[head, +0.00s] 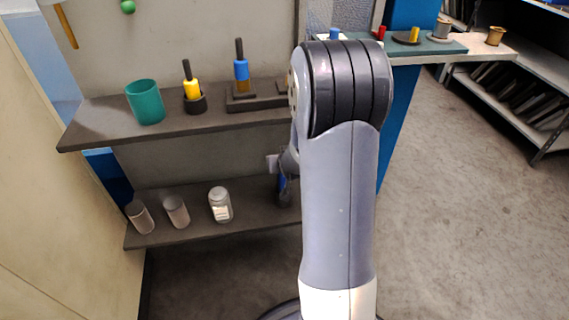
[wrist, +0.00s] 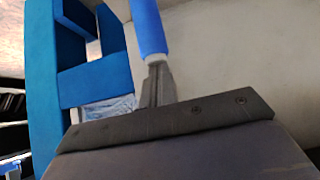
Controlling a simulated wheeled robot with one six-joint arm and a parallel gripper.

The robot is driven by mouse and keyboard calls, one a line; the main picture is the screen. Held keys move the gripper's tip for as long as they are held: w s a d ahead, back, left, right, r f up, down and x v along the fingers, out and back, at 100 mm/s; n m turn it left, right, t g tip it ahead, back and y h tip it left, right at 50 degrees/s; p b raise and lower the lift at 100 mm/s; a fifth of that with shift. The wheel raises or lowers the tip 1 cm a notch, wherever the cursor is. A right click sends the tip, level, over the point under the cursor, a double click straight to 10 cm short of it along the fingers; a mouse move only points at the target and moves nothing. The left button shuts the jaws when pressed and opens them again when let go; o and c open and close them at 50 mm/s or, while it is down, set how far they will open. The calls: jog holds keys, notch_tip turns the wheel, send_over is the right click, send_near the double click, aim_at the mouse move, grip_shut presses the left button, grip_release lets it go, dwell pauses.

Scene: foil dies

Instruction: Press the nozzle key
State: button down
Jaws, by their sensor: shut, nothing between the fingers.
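I cannot make out a nozzle key for certain in either view. My gripper (wrist: 150,32) shows in the wrist view as grey fingers with blue ends, closed together and empty. It points up the picture, in front of a pale wall and to the right of a blue frame (wrist: 92,80). In the head view, my gripper (head: 284,187) is mostly hidden behind my arm, in front of the gap between the two grey shelves. I cannot tell whether its tips touch anything.
The upper shelf (head: 90,128) holds a teal cup (head: 146,103), a yellow-banded tool (head: 191,88) and a blue-banded tool (head: 241,70). Spools stand on a bench (head: 440,48) at right. Open floor (head: 465,220) lies right.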

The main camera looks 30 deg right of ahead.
jog(key=shift+s+a+f, duration=0.1)
jog(key=shift+s+f, duration=0.35)
jog(key=shift+f, duration=0.2)
jog(key=s+a+r+p, duration=0.1)
jog(key=s+r+p, duration=0.5)
jog(key=r, duration=0.6)
jog(key=shift+a+p, duration=0.4)
jog(key=shift+s, duration=0.1)
jog(key=b+x, duration=0.4)
jog(key=x, duration=0.5)
jog(key=p+v, duration=0.4)
jog(key=v, duration=0.3)
jog(key=shift+r+p, duration=0.4)
jog(key=shift+r, duration=0.05)
